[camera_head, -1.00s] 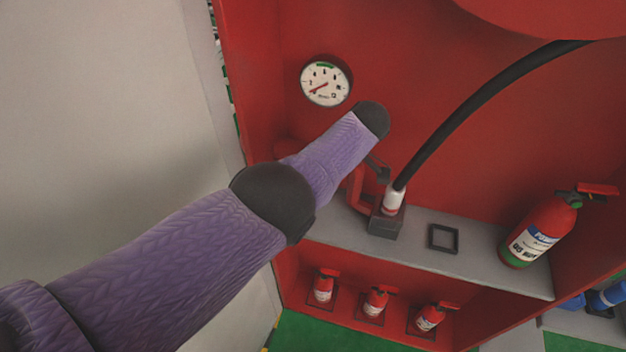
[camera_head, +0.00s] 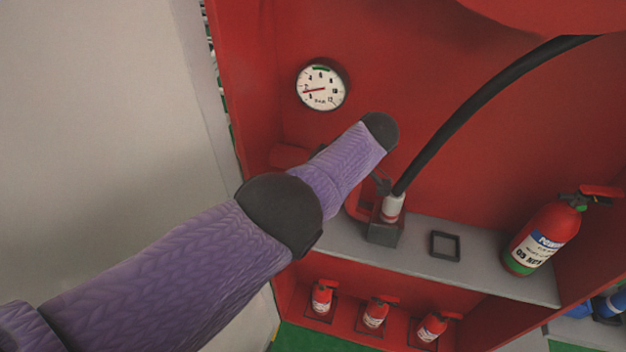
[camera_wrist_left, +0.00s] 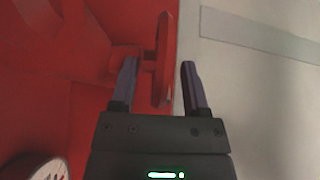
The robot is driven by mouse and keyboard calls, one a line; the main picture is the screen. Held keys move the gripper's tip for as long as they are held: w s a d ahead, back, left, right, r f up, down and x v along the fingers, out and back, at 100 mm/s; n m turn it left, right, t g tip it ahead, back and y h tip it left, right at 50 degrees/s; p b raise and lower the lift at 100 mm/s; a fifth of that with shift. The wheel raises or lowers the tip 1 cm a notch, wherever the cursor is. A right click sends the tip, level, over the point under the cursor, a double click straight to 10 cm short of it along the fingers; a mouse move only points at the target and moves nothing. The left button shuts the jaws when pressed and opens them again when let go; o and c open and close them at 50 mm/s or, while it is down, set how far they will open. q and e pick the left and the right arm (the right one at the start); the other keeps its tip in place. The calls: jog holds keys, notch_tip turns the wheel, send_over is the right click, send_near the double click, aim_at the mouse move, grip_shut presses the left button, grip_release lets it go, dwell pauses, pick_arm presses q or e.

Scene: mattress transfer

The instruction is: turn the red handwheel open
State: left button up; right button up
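The red handwheel (camera_wrist_left: 163,65) shows nearly edge-on in the left wrist view, on a short red stem from the red cabinet wall. My left gripper (camera_wrist_left: 159,64) is open, one finger on each side of the wheel's rim. Gaps show between the rim and both fingers. In the head view my purple left arm hides the gripper and most of the wheel area; a red rounded part (camera_head: 287,156) shows behind the forearm. My right gripper is in neither view.
A round gauge (camera_head: 321,87) sits above my arm, its needle pointing left. A black hose (camera_head: 480,100) runs to a nozzle (camera_head: 391,207) on the grey shelf (camera_head: 480,266). A red extinguisher (camera_head: 541,237) stands at right. A pale panel (camera_head: 90,120) borders the left.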

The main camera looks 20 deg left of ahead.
pick_arm(q)
jog(key=shift+v, duration=1.95)
jog(key=b+v, duration=0.2)
jog(key=v, duration=0.4)
jog(key=shift+b, duration=0.4)
jog(key=shift+a, duration=0.1)
